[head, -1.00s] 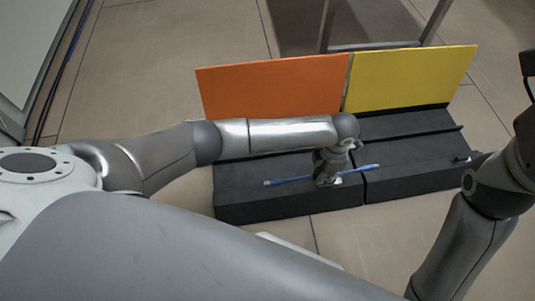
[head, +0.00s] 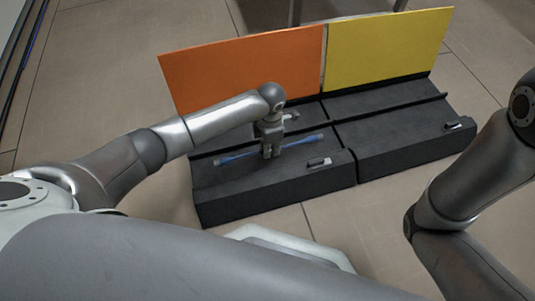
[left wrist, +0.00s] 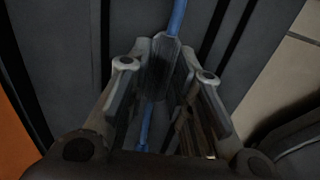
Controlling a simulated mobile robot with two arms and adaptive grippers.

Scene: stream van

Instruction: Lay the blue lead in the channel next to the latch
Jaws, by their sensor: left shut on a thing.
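My left gripper (head: 271,150) is shut on the blue lead (head: 236,158) near its middle. The lead spans roughly left to right over the left black block (head: 225,205); I cannot tell whether it touches the surface. The left wrist view shows the lead (left wrist: 177,18) between the fingers (left wrist: 165,66), running lengthwise through the picture. A small grey latch (head: 319,163) sits on the left block, right of my gripper. A second latch (head: 453,125) is on the right block. A dark lengthwise groove, which may be the channel (head: 390,108), lies behind the lead. My right gripper is out of view.
An orange panel (head: 240,70) and a yellow panel (head: 390,45) stand behind the blocks. The right black block (head: 410,145) adjoins the left one at a narrow seam. My right arm shows at the right edge.

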